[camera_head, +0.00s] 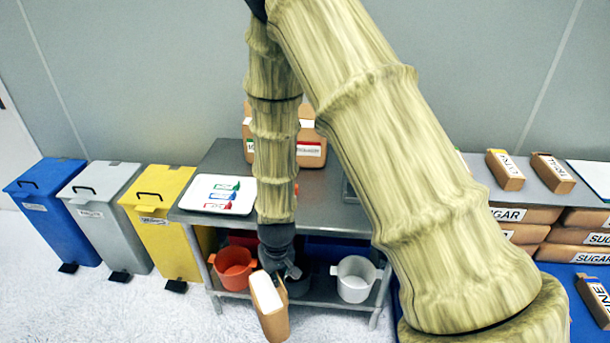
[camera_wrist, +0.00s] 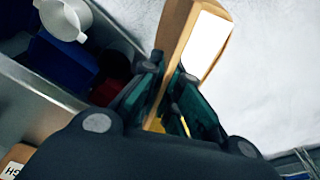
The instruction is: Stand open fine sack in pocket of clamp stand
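My gripper (camera_head: 286,271) points down in front of the steel bench and is shut on a brown paper sack (camera_head: 274,325). The sack hangs tilted in front of the lower shelf, above the pale floor. Its upper face shows white; I cannot tell whether that is powder or a label. In the wrist view the sack (camera_wrist: 174,28) passes between the dark green fingers of my gripper (camera_wrist: 172,92). I cannot make out a clamp stand or its pocket in either view; my arm covers part of the bench.
The steel bench (camera_head: 225,158) carries a white tray (camera_head: 218,194) and brown boxes (camera_head: 312,151). Its lower shelf holds a red pot (camera_head: 233,268) and a white pot (camera_head: 355,279). Blue (camera_head: 50,205), grey (camera_head: 105,215) and yellow (camera_head: 163,225) bins stand left. Stacked sugar sacks (camera_head: 522,234) lie right.

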